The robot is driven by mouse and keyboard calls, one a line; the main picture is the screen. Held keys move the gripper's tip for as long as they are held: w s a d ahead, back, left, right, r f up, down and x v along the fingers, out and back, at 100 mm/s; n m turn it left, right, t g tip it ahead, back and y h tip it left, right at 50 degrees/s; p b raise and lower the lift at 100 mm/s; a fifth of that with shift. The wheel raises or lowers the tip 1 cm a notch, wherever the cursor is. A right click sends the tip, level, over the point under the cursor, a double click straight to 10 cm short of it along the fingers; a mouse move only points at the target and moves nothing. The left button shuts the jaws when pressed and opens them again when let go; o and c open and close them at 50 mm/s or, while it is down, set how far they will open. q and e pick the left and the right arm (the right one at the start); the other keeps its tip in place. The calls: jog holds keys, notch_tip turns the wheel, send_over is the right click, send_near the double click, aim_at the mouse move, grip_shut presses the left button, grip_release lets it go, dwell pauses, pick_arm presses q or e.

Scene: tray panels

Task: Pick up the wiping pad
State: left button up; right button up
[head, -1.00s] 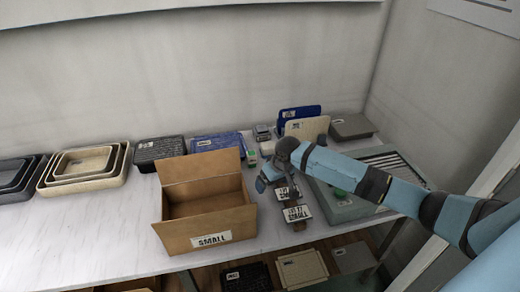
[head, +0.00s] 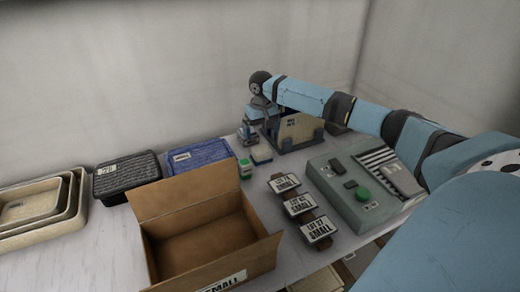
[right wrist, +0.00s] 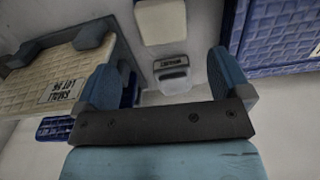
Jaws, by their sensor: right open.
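My right gripper (head: 250,128) is above the table just behind the pad, pointing down. In the right wrist view its two blue fingers are wide apart (right wrist: 168,85) with nothing held. A small grey labelled item (right wrist: 171,72) shows between and beyond the fingers, apart from them. My left gripper is not in view.
A rack with an upright cream panel (head: 297,131) stands right of the gripper. A blue tray (head: 200,153) is on the left. An open carton (head: 205,235) and a grey machine (head: 340,205) are nearer.

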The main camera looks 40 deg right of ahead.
aim_at(261, 149)
jog(key=f+b, duration=0.1)
jog(key=f, duration=0.7)
jog(key=shift+a+f, duration=0.15)
jog(key=shift+a, duration=0.05)
jog(key=c, duration=1)
notch_tip(261, 149, up, 20)
jog(key=shift+r+p, duration=0.1)
jog(key=shift+p, duration=1.15)
